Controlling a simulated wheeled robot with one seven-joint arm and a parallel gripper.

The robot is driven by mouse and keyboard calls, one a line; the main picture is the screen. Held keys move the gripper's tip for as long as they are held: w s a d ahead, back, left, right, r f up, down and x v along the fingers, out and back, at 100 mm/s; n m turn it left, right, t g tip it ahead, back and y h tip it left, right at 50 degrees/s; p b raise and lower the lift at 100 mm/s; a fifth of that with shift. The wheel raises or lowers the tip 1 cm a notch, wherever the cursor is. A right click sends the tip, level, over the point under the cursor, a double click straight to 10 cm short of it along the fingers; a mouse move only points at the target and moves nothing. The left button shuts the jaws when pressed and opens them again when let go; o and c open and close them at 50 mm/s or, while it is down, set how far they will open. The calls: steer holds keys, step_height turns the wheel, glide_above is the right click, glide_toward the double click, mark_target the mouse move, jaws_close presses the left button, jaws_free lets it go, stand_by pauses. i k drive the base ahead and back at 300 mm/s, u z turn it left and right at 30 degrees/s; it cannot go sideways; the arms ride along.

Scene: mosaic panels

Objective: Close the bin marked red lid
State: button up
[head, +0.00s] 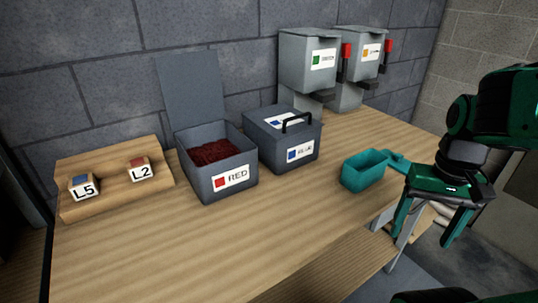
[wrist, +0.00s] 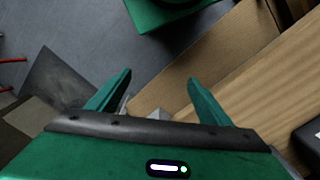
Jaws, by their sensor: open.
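The bin marked RED (head: 231,180) is a grey box on the wooden table, with dark red pieces inside. Its grey lid (head: 191,88) stands upright, open, at the bin's back edge against the wall. My gripper (head: 423,232) is at the right, off the table's front right edge, far from the bin. Its fingers point down, spread apart and empty. In the wrist view my gripper (wrist: 160,90) also shows both fingers apart, with nothing between them. The bin and its lid are not seen in the wrist view.
A closed bin marked BLUE (head: 283,140) with a black handle stands right of the red bin. A teal scoop (head: 363,172) lies near the right edge. Two grey dispensers (head: 308,62) stand behind. A wooden stand (head: 110,170) holds blocks L5 and L2. The table front is clear.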

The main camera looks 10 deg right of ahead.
mark_target(191, 83)
steer(key=k, duration=1.25)
steer(key=z, duration=0.3)
steer(key=i, duration=0.9)
steer(key=u, duration=0.35)
steer(key=i, duration=0.8)
steer(key=u, duration=0.65)
